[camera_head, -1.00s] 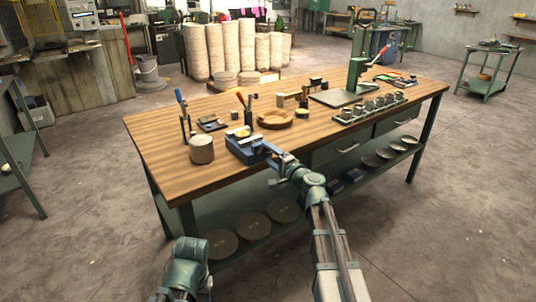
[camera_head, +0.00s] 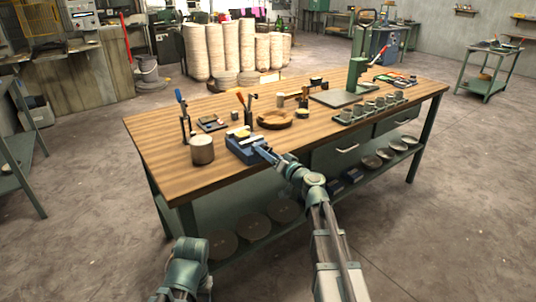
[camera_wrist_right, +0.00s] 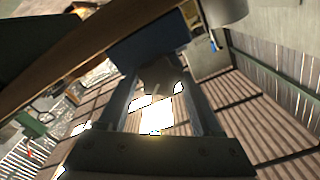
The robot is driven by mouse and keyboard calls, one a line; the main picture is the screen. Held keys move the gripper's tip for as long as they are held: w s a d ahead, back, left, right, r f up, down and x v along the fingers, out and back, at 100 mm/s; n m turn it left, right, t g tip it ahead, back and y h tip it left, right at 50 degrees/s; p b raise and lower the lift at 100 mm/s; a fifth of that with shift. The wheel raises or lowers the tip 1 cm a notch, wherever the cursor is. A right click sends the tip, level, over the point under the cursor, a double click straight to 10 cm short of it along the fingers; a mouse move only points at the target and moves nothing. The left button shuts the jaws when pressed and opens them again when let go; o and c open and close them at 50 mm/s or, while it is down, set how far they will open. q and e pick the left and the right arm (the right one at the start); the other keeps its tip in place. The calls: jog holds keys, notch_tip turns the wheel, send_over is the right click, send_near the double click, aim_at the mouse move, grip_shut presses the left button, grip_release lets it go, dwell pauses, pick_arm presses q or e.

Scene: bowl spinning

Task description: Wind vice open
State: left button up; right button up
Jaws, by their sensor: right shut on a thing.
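The blue vice (camera_head: 241,147) sits at the front edge of the wooden bench, with a small pale yellow piece on its top. In the right wrist view the blue vice body (camera_wrist_right: 150,42) lies just beyond my fingers. My right gripper (camera_head: 265,152) is at the front of the vice, over the bench edge. In the wrist view, my right gripper (camera_wrist_right: 160,84) is shut on a dark grey part at the vice's front, apparently its handle; the fingers hide much of it. My left arm shows at the bottom left, but its gripper is out of view.
A green press (camera_head: 356,75) and a row of cups (camera_head: 370,108) are to the right.

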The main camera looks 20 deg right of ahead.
jog(key=shift+s+n, duration=0.1)
jog(key=shift+n, duration=4.9)
jog(key=shift+f, duration=0.1)
jog(key=o, duration=1.4)
jog(key=v, duration=1.3)
jog(key=shift+s+d, duration=0.1)
jog(key=shift+s, duration=0.25)
